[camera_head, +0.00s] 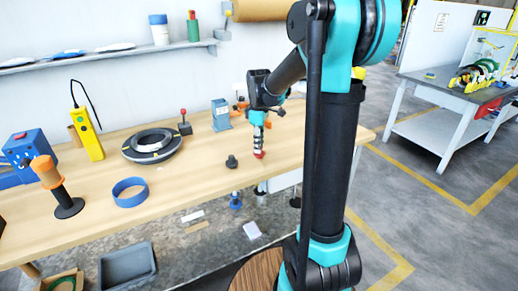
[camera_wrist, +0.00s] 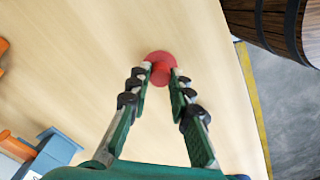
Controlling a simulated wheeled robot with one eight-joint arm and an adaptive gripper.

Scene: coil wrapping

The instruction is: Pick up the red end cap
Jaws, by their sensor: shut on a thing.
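The red end cap (camera_wrist: 161,59) is a small round red piece seen from above in the wrist view, over the light wooden table. My gripper (camera_wrist: 161,72) has its two fingertips against the cap's raised middle, one on each side, and is shut on it. In the head view my gripper (camera_head: 259,150) points down near the table's front edge, with the red cap (camera_head: 259,155) at its tips. I cannot tell whether the cap touches the tabletop.
On the wooden table (camera_head: 205,170) are a black knob-like part (camera_head: 231,161), a blue ring (camera_head: 130,191), a black-and-white coil (camera_head: 151,145), an orange-handled tool (camera_head: 57,187) and a yellow meter (camera_head: 86,134). A blue-grey block (camera_head: 221,114) stands behind my gripper. A wooden barrel (camera_wrist: 275,20) is beyond the edge.

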